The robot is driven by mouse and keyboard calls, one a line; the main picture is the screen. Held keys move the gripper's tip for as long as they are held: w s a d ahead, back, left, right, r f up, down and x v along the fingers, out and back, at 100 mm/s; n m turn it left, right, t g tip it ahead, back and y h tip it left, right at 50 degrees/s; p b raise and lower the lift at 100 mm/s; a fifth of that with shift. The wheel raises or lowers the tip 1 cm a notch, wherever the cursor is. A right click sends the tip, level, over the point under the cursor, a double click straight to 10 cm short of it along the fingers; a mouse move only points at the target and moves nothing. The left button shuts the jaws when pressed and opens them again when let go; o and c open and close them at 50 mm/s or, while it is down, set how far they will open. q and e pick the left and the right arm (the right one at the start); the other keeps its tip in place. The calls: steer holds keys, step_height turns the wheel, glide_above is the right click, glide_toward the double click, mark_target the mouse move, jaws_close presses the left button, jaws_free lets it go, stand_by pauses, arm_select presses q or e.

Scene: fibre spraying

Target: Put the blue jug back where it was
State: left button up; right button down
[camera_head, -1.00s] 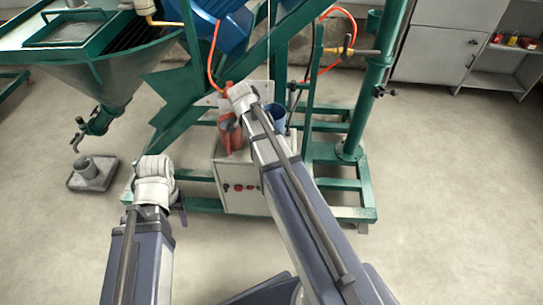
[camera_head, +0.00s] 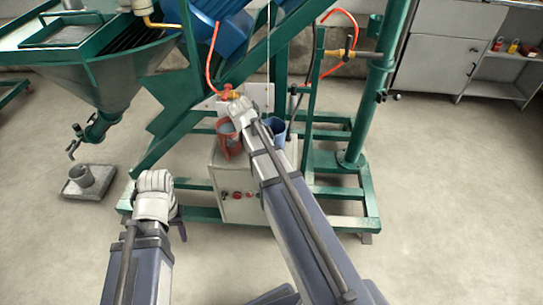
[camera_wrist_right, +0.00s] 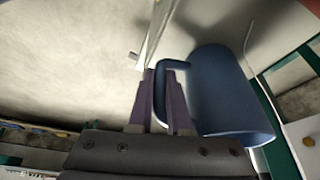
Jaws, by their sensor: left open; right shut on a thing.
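The blue jug (camera_head: 277,131) shows beside my right forearm, above the white control box (camera_head: 238,192), partly hidden by the arm. In the right wrist view the jug (camera_wrist_right: 225,98) fills the right of centre. My right gripper (camera_wrist_right: 170,88) is shut on its handle there. Whether the jug touches the box top cannot be told. My left gripper (camera_head: 180,223) is open, low and left of the box, mostly hidden behind its wrist.
A red jug (camera_head: 229,140) stands on the box just left of my right arm. The green machine frame (camera_head: 349,160) surrounds the box. Open floor lies to the right.

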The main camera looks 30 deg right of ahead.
steer(key=c, duration=1.3)
jaws_free()
steer(key=shift+f, duration=0.2)
steer(key=o, duration=0.5)
steer(key=shift+r, duration=0.1)
steer(key=shift+c, duration=0.2)
steer(key=shift+p+v, duration=0.85)
steer(key=p+v, duration=1)
steer(key=v, duration=0.1)
steer(key=s+a+f+n+y, duration=0.1)
steer(key=s+a+n, duration=0.6)
steer(key=a+n, duration=0.3)
steer(key=s+a+f+n+t+y, duration=0.1)
steer(key=s+a+n+y, duration=0.1)
steer(key=s+a+n, duration=0.5)
steer(key=a+n, duration=0.3)
steer(key=n, duration=0.4)
steer(key=shift+s+n, duration=0.2)
steer(key=shift+n, duration=0.2)
